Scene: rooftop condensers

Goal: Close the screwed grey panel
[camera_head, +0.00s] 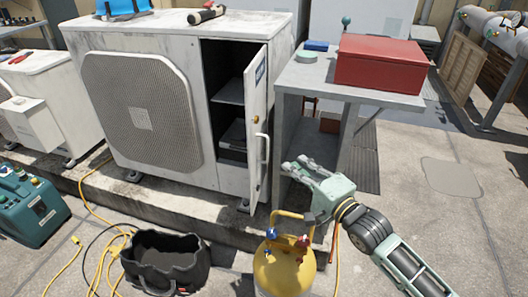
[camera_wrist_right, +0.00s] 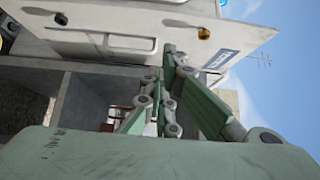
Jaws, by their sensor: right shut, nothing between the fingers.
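The grey panel (camera_head: 257,125) is a door on the front of the large condenser (camera_head: 145,100). It stands swung open, and the dark compartment with shelves (camera_head: 230,90) shows behind it. Its outer face has a white handle (camera_head: 264,148) and a brass-coloured knob. My right gripper (camera_head: 291,166) is shut and empty, just right of the panel's outer face, near the handle's height. In the right wrist view the panel (camera_wrist_right: 165,25) lies beyond my right gripper (camera_wrist_right: 165,88), with the handle (camera_wrist_right: 110,45) and knob (camera_wrist_right: 203,33) visible. Whether the fingers touch it I cannot tell. My left gripper is not in view.
A grey workbench (camera_head: 345,92) with a red toolbox (camera_head: 382,63) stands right of the panel. A yellow gas cylinder (camera_head: 284,270) and a black tool bag (camera_head: 165,265) stand in front, among loose hoses. The concrete floor at right is mostly clear.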

